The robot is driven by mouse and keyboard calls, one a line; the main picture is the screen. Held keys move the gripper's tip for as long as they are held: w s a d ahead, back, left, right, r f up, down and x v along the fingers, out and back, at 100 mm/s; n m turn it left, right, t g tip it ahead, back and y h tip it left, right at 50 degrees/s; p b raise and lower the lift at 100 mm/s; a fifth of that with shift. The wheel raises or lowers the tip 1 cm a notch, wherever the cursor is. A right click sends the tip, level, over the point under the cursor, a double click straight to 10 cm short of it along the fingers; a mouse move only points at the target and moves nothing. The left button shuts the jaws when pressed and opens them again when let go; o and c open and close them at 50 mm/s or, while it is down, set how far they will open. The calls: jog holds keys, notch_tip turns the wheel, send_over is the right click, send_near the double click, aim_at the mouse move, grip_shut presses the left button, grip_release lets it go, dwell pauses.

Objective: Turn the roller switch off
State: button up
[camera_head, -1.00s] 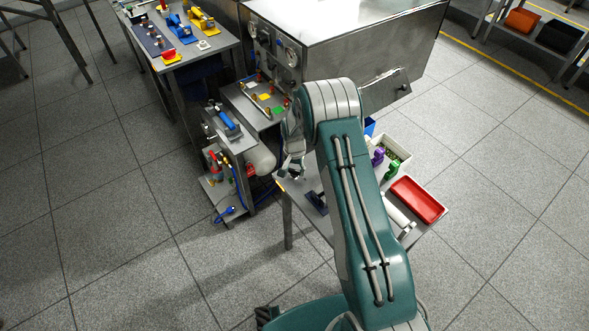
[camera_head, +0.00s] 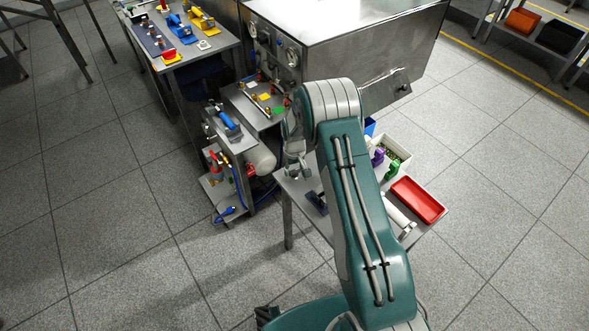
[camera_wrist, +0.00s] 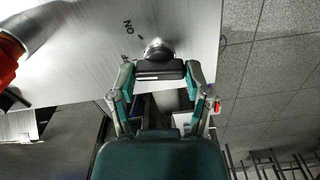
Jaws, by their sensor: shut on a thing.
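The roller switch shows in the wrist view as a dark, wide handle (camera_wrist: 160,71) in front of a round silver base (camera_wrist: 158,48). It sits on a brushed metal panel (camera_wrist: 85,45) with the word ON printed upside down beside it. My gripper (camera_wrist: 161,76) has one finger at each end of the dark handle and is shut on it. In the head view my gripper (camera_head: 296,162) is partly hidden by my own arm, and the switch cannot be made out there.
A steel cabinet (camera_head: 350,40) with gauges stands behind my arm. A small table with a red tray (camera_head: 418,199) is to its right. A cart with a blue-handled tool (camera_head: 227,122) stands left. A red-and-grey part (camera_wrist: 8,65) juts in at the wrist view's left.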

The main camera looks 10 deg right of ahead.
aim_at(294, 170)
jog(key=shift+s+f+n, duration=0.1)
jog(key=shift+n, duration=0.8)
jog(key=o, duration=1.2)
jog(key=shift+c, duration=0.2)
notch_tip(294, 170, up, 12)
jog(key=shift+a, duration=0.1)
